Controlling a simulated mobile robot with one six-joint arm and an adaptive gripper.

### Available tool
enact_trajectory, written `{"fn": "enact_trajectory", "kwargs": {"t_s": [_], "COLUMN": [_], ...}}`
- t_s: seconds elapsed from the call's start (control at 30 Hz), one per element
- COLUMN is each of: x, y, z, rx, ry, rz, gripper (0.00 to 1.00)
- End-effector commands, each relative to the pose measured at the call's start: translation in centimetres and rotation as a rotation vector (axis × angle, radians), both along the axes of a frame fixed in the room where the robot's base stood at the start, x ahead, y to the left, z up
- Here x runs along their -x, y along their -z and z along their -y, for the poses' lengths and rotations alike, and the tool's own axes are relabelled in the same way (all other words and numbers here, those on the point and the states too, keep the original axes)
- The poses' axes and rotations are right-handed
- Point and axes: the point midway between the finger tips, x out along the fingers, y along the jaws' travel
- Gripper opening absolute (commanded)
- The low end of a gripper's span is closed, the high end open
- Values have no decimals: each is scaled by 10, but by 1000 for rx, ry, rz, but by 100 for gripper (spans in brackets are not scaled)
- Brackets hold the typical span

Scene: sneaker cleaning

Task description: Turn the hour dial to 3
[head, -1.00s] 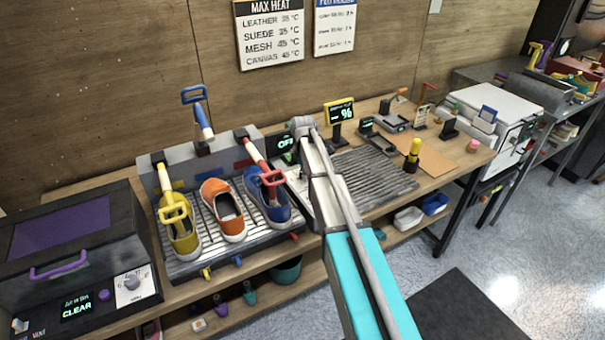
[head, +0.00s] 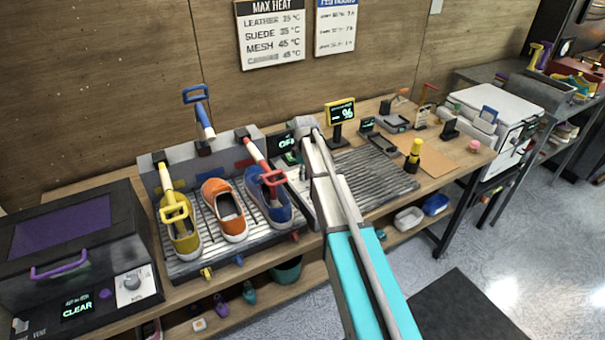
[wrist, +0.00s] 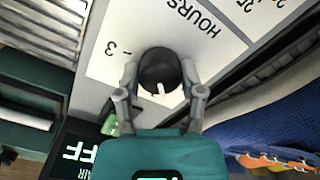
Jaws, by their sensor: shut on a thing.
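The hour dial (wrist: 159,68) is a round black knob with a white pointer mark, on a white panel. In the wrist view, the pointer mark is on the lower side of the knob, towards my gripper's palm. The word HOURS (wrist: 191,18) is upside down above right of it, and a "3" (wrist: 109,48) with a dash is to its left. My gripper (wrist: 160,84) has one finger on each side of the dial and is shut on it. In the head view, my arm hides the dial.
A blue sneaker (wrist: 275,120) is close on the right in the wrist view. An OFF display (head: 283,142) stands behind my arm. A rack (head: 212,250) with yellow, orange and blue sneakers is to the left. A ribbed grey mat (head: 375,178) lies to the right.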

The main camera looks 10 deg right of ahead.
Motion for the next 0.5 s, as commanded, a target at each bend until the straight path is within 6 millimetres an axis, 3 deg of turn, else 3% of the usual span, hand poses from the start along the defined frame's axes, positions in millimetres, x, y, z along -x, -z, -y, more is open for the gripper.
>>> {"fn": "enact_trajectory", "kwargs": {"t_s": [0.5], "x": [6], "y": [1], "z": [2], "rx": [6], "ry": [490], "rz": [-10], "gripper": [3]}}
